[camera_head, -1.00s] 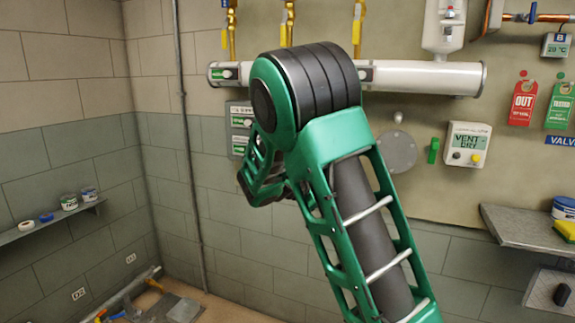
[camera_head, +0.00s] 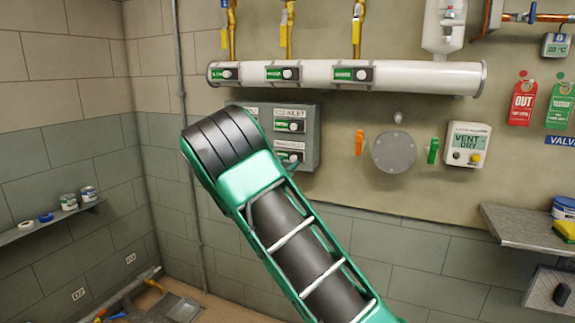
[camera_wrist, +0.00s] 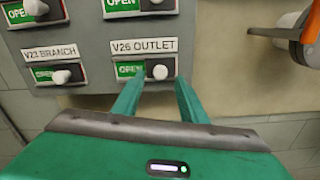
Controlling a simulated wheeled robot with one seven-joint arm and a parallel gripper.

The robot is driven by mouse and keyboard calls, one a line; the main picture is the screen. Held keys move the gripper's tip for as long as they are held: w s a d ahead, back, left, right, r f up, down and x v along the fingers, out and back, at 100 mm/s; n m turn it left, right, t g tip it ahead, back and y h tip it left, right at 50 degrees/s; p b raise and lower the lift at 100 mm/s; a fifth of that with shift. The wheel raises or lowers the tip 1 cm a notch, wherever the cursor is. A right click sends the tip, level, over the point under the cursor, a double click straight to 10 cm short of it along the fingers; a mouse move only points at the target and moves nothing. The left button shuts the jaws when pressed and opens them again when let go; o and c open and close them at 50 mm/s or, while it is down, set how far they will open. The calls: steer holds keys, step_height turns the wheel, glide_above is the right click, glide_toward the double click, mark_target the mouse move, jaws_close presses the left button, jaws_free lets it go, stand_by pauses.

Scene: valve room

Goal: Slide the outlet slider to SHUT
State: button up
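The V26 OUTLET slider (camera_wrist: 131,71) is at the lower right of a grey panel in the wrist view. Its green OPEN field shows on the left, and its white knob (camera_wrist: 160,72) stands at the right of that field. My gripper (camera_wrist: 157,83) is open, with one green finger on each side below the knob. I cannot tell whether the fingers touch it. In the head view the outlet slider (camera_head: 291,158) is partly covered by my arm, which also hides my gripper.
The V23 BRANCH slider (camera_wrist: 60,76) is left of the outlet, with other sliders above. In the head view, the white manifold pipe (camera_head: 420,78) runs above the panel (camera_head: 312,125). An orange handle (camera_head: 359,142) and round grey cover (camera_head: 394,152) are to its right.

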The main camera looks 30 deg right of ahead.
mark_target(293, 159)
steer(key=shift+x, duration=1.6)
jaws_close()
steer(key=shift+d, duration=0.1)
